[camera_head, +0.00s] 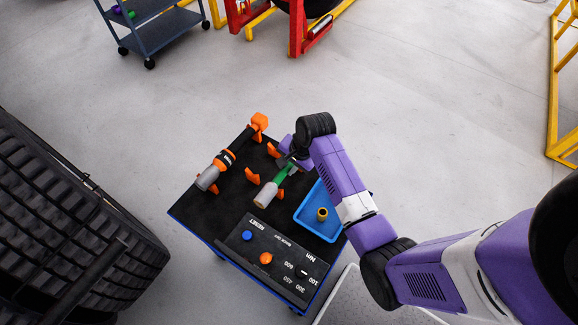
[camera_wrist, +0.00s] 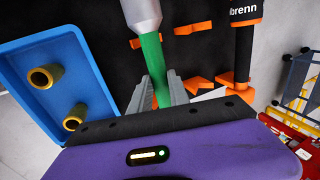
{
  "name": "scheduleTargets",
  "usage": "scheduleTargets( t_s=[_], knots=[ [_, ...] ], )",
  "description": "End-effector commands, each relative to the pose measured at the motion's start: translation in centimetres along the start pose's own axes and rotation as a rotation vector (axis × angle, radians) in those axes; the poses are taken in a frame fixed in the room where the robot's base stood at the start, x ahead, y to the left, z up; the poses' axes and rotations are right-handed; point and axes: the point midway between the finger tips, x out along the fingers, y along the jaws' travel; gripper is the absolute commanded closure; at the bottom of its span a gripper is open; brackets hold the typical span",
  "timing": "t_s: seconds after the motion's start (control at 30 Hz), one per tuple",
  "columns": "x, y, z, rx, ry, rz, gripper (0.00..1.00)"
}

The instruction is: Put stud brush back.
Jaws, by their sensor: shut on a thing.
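The stud brush (camera_head: 267,194) has a green handle and a pale grey cylindrical end. It is over the black top of the cart, with the grey end towards the control panel. My gripper (camera_head: 288,164) is shut on the green handle. In the wrist view the two grey fingers of my gripper (camera_wrist: 164,90) close on the handle of the stud brush (camera_wrist: 153,60). Orange holder brackets (camera_head: 252,176) stand on the cart top beside the brush, and they also show in the wrist view (camera_wrist: 198,84). I cannot tell whether the brush touches a bracket.
A black, grey and orange power tool (camera_head: 225,160) lies left of the brush. A blue tray (camera_head: 307,218) with brass-coloured sleeves (camera_wrist: 45,77) is right of it. A control panel (camera_head: 275,258) is at the near edge. A large tyre (camera_head: 70,220) stands at left.

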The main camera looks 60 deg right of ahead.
Motion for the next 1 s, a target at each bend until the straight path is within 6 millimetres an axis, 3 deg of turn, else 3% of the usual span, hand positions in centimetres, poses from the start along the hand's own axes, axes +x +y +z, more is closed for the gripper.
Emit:
scheduleTargets(
  t_s=[0.47,1.0],
  knots=[
    [-0.3,-0.1,0.0,-0.001,0.0,-0.001,1.0],
    [3.5,1.1,0.0,0.0,0.0,-0.001,1.0]
  ],
)
